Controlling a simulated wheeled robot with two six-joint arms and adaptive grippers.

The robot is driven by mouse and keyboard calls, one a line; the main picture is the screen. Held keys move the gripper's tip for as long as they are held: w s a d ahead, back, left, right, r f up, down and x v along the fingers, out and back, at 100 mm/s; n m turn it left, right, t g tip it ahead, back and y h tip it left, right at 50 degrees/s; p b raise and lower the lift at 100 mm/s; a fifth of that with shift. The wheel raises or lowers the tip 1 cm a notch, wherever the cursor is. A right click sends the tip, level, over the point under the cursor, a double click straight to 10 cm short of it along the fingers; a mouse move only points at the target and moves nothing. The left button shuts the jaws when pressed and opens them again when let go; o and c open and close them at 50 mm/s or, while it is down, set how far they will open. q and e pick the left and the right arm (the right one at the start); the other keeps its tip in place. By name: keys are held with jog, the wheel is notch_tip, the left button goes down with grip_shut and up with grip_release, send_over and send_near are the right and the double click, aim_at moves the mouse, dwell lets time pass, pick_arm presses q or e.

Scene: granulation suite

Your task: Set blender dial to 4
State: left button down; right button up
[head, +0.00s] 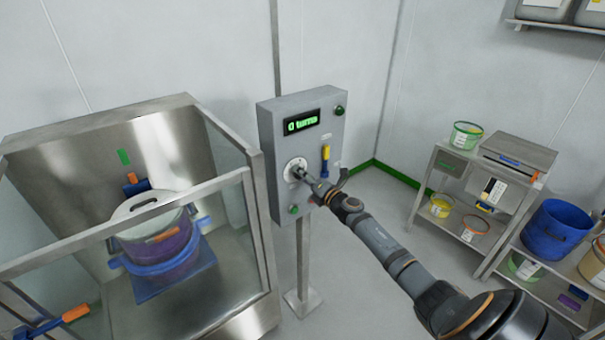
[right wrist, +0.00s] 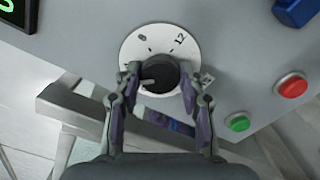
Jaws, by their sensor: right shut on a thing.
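The blender dial is a black knob (right wrist: 160,72) on a round white plate (right wrist: 150,35), on the front of a grey control box (head: 268,150). My right gripper (right wrist: 160,75) has one finger on each side of the knob and is shut on it. In the head view the right gripper (head: 302,174) reaches the dial plate (head: 291,167) from the right and hides most of the knob. The numbers 8 and 12 show on the plate's upper part. A pale mark on the knob points left. The green display (head: 302,122) reads "0 turns".
A blue and yellow switch (head: 325,158) sits right of the dial. A red button (right wrist: 291,86) and a green button (right wrist: 237,122) are nearby. A glass-walled steel enclosure (head: 200,195) with a lidded vessel stands left. Shelves with tubs (head: 467,135) stand right.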

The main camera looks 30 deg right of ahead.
jog(key=shift+m+p, duration=0.3)
jog(key=shift+m, duration=0.6)
jog(key=o, duration=1.2)
jog(key=shift+d, duration=0.1)
jog(key=shift+c, duration=0.2)
